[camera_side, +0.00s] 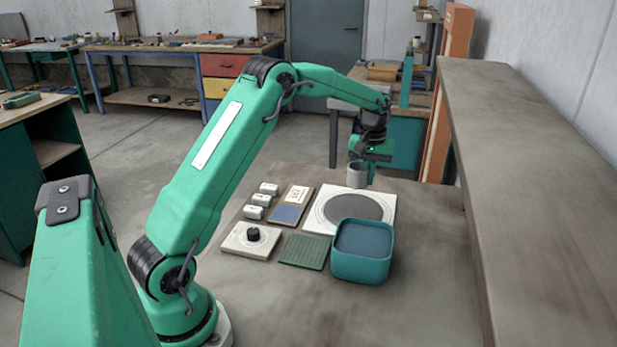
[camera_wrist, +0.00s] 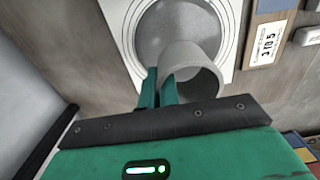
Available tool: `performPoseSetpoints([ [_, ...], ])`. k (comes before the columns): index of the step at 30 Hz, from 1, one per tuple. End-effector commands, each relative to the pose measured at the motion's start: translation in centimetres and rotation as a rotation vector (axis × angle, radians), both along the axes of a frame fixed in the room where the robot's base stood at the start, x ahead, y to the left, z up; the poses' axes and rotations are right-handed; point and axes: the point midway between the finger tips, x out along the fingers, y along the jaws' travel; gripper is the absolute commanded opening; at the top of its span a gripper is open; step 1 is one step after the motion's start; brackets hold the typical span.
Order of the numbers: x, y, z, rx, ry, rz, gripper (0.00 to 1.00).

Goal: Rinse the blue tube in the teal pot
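A grey tube (camera_side: 356,173) hangs at my gripper (camera_side: 370,168) in the side view, above the far part of the white board; it looks grey, not blue. In the wrist view my gripper's two teal fingers (camera_wrist: 158,90) are close together at the left edge of the tube (camera_wrist: 200,72) and appear to pinch its wall. The tube's open end faces the wrist camera. The teal pot (camera_side: 361,271) stands on the table nearer the side camera, apart from the tube. Its inside shows a dark blue-grey surface.
The white board (camera_side: 322,220) carries a grey disc (camera_side: 352,207) and lies behind the pot. A green mat (camera_side: 304,252), a plate with a black knob (camera_side: 251,241), a card (camera_side: 290,205) and several small white blocks (camera_side: 262,199) lie left. A raised ledge (camera_side: 530,200) runs along the right.

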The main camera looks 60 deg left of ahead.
Motion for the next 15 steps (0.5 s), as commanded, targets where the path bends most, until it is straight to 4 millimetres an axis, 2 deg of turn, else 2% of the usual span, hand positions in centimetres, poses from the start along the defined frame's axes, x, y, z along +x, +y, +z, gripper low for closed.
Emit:
performPoseSetpoints([
  [8, -1.9, -5.5, 1.2, 0.001, -0.002, -0.006, 0.0],
  [15, -5.2, -11.3, 2.1, 0.001, -0.002, -0.006, 0.0],
])
